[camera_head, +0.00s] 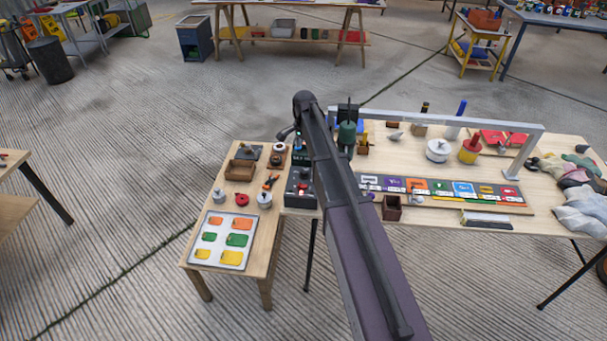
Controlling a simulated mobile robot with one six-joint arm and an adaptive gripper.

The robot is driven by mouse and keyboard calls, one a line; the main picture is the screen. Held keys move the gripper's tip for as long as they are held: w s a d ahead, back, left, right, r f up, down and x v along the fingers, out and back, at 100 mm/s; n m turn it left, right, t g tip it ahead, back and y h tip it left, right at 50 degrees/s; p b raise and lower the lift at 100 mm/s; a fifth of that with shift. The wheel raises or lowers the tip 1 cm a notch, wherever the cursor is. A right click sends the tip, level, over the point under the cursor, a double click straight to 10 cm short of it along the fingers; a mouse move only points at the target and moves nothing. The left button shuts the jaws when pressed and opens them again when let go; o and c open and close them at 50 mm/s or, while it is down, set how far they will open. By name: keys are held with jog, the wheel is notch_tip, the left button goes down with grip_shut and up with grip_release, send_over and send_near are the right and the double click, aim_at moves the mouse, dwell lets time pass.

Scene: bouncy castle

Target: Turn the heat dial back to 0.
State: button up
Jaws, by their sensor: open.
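The nearer grey-black box (299,187) has a small red part and a dark round part on top. The farther dark panel (299,154) has a small blue part and white lettering too small to read. I cannot tell which one carries the heat dial, or where any dial points. My arm reaches up from the bottom over the tables and bends near the dark panel. My gripper's fingertips cannot be made out; the arm seems to hide them.
The left table holds a tray of coloured tags (222,239), a wooden box (240,169) and a red ring (241,200). The right table holds a row of coloured cards (440,186), a white pot (438,150) and a grey overhead frame (450,119).

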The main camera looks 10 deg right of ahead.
aim_at(304, 171)
jog(key=shift+f+b, duration=4.9)
jog(key=shift+f, duration=0.25)
grip_shut()
